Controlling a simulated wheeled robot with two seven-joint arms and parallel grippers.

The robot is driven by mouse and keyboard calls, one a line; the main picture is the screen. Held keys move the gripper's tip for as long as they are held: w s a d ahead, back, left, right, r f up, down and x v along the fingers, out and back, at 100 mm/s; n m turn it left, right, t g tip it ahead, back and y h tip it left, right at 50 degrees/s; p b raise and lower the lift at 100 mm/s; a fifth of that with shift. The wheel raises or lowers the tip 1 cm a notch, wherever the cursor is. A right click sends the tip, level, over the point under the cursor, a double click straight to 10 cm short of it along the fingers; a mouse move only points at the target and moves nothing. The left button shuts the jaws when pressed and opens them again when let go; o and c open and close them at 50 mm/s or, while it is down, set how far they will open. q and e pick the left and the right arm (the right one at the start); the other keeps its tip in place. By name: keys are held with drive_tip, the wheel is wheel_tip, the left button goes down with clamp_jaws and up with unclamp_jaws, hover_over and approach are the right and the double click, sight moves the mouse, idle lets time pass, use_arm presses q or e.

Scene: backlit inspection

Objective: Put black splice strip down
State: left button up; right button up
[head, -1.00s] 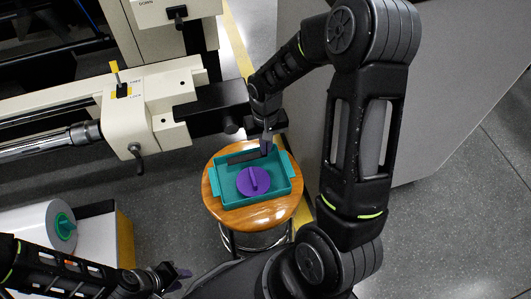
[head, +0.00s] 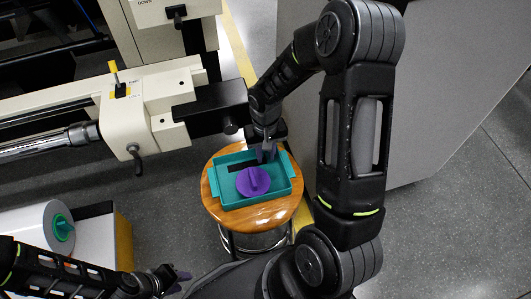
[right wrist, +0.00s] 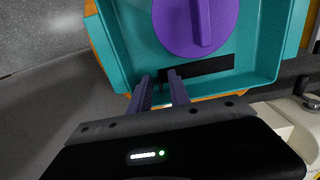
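The black splice strip (head: 243,167) lies in the teal tray (head: 220,198), along its far side behind the purple round piece (head: 253,182). In the right wrist view the strip (right wrist: 205,67) looks flat against the tray floor beside the purple piece (right wrist: 195,25). My right gripper (head: 266,155) is over the tray's far right part, at one end of the strip. In the right wrist view its two fingers (right wrist: 160,76) stand apart with a gap between them. My left gripper (head: 182,278) is low at the left, partly seen; its opening is unclear.
The tray sits on a round wooden stool (head: 215,209). A cream machine (head: 150,110) with a black arm stands close behind and left. A white roll with a teal core (head: 40,225) is at lower left. A grey panel (head: 430,110) rises at right.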

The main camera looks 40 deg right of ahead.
drive_tip(key=shift+r, duration=0.25)
wheel_tip(320, 180, up, 12)
drive_tip(key=p, duration=0.3)
drive_tip(key=shift+f, duration=0.15)
idle(0.9)
